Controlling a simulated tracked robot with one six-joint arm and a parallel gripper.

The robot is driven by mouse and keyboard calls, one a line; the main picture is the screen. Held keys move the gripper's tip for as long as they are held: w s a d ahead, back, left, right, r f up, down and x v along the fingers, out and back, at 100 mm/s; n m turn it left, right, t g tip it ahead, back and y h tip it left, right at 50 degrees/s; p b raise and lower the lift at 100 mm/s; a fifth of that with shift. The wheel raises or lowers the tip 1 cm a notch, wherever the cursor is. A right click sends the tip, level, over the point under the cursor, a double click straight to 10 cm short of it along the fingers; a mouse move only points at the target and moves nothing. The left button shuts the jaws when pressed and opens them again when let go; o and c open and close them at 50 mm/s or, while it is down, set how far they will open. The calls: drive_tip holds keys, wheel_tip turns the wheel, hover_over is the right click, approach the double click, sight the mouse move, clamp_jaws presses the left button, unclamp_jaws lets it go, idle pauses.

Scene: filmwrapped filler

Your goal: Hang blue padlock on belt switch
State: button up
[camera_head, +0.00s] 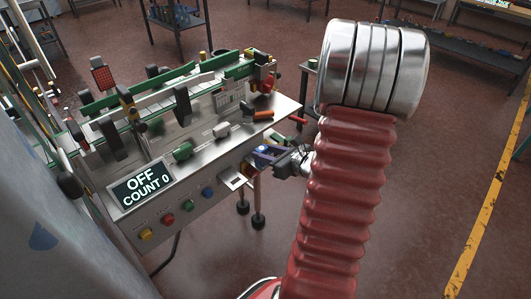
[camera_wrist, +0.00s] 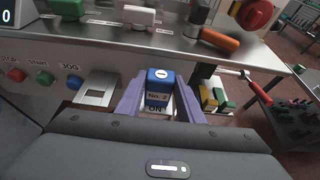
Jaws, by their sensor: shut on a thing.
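The blue padlock (camera_wrist: 158,76), a blue block with a "No. 2" label, sits between the two purple fingers of my gripper (camera_wrist: 158,98) in the wrist view. The fingers are shut on its sides. In the head view my gripper (camera_head: 272,154) is at the front right edge of the steel machine, with the blue padlock mostly hidden there. A silver square plate (camera_wrist: 97,89) is on the machine's front, left of the gripper; it also shows in the head view (camera_head: 234,178). I cannot tell for sure which part is the belt switch. "ON" lettering shows just below the padlock.
The machine's display (camera_head: 143,186) reads "OFF COUNT 0" above yellow, red, green and blue buttons. An orange handle (camera_wrist: 219,38) lies on the machine top beyond the padlock. A red knob (camera_wrist: 255,13) stands behind it. Open floor (camera_head: 430,190) lies to the right.

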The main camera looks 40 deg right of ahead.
drive_tip(key=shift+a+f, duration=0.1)
drive_tip(key=shift+f, duration=0.1)
drive_tip(key=o, duration=1.3)
drive_tip(key=shift+o, duration=0.2)
drive_tip(key=shift+r, duration=0.1)
drive_tip(key=v, duration=1.3)
drive_tip(key=shift+s, duration=0.35)
drive_tip(key=shift+r, duration=0.15)
